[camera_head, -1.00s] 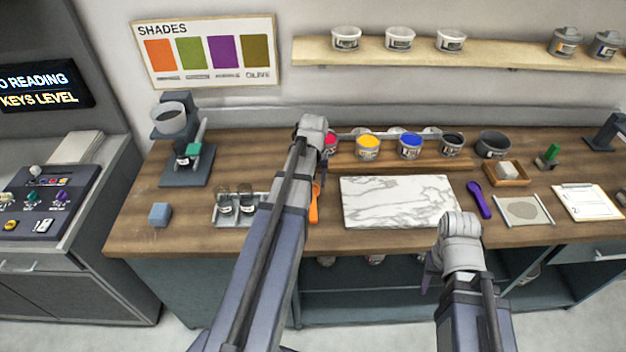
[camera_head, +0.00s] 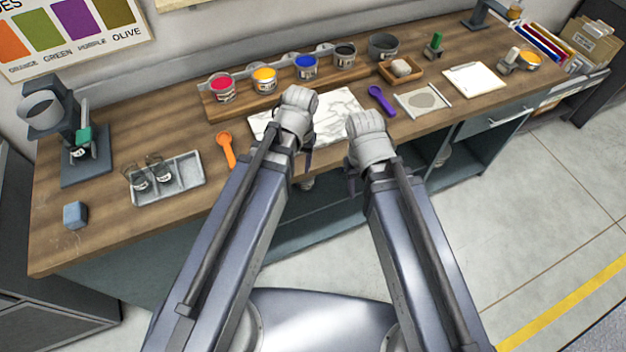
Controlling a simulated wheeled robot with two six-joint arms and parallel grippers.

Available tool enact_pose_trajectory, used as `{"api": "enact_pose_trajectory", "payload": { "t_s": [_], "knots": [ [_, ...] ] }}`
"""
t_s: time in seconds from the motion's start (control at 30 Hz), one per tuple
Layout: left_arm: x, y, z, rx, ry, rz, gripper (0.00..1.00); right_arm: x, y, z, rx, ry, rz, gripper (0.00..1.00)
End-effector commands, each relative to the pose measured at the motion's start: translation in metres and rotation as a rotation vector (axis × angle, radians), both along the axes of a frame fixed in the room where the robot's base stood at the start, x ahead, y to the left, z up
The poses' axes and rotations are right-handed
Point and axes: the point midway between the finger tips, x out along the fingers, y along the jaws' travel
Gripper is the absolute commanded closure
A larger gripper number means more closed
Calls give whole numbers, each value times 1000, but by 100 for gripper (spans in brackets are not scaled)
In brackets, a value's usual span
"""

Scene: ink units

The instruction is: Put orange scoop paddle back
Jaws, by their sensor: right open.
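The orange scoop paddle (camera_head: 226,150) lies flat on the wooden counter, between the metal tray and the marble slab, with its round end toward the back. Nothing holds it. My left gripper (camera_head: 308,163) is over the front edge of the marble slab (camera_head: 340,103), to the right of the orange scoop and apart from it. Its fingers are mostly hidden behind the wrist. My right gripper (camera_head: 351,187) is open in front of the counter's edge, with its fingers partly hidden.
A purple scoop (camera_head: 381,100) lies right of the slab. A metal tray (camera_head: 187,184) with small jars is left of the orange scoop. Several paint tubs stand on a wooden riser (camera_head: 215,110) behind. A blue block (camera_head: 75,214) sits at the left.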

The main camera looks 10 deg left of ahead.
Motion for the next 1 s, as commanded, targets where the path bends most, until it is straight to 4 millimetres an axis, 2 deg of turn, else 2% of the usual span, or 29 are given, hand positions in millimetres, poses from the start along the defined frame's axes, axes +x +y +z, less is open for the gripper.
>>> {"api": "enact_pose_trajectory", "payload": {
  "t_s": [0.03,0.1,0.27,0.67,0.77,1.0],
  "knots": [
    [-19,-17,0,7,10,-62,41,0,0,0,0,0,0,50],
    [-34,-32,0,16,24,-126,41,0,0,0,0,0,0,50],
    [-53,-51,1,27,41,-207,41,0,0,0,0,0,0,50],
    [-54,-54,-2,28,45,-221,41,0,0,-3,0,0,0,50],
    [-54,-54,-13,28,44,-220,41,0,0,-14,0,0,1,50],
    [-54,-54,-59,29,44,-222,41,0,0,-59,-1,0,3,50]
  ]
}}
